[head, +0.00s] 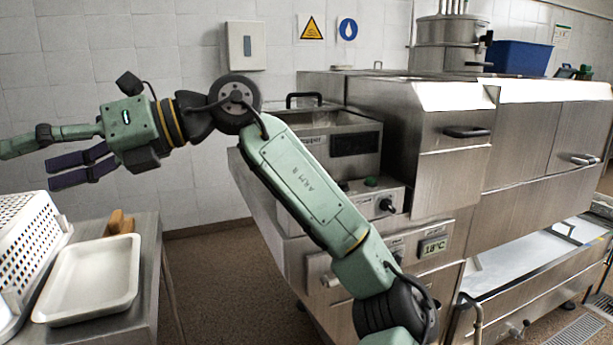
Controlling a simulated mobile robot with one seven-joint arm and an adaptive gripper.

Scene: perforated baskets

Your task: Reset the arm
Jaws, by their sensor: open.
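My gripper (38,162) is at the left of the head view. It reaches to the left from the raised green arm. Its green finger and dark blue fingers are spread apart. White wall shows between them, and I see nothing held. It is well above the steel table (145,262), over the perforated white basket (35,245) and the white tray (95,275). It touches neither. The arm rises from the lower right, bends at a dark round joint, then runs left.
A tan block-like object (120,222) lies by the tray's back edge. A large steel machine (450,190) fills the right, behind the arm. A blue bin (518,57) and a steel pot (445,45) stand at its back. Brown floor separates table and machine.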

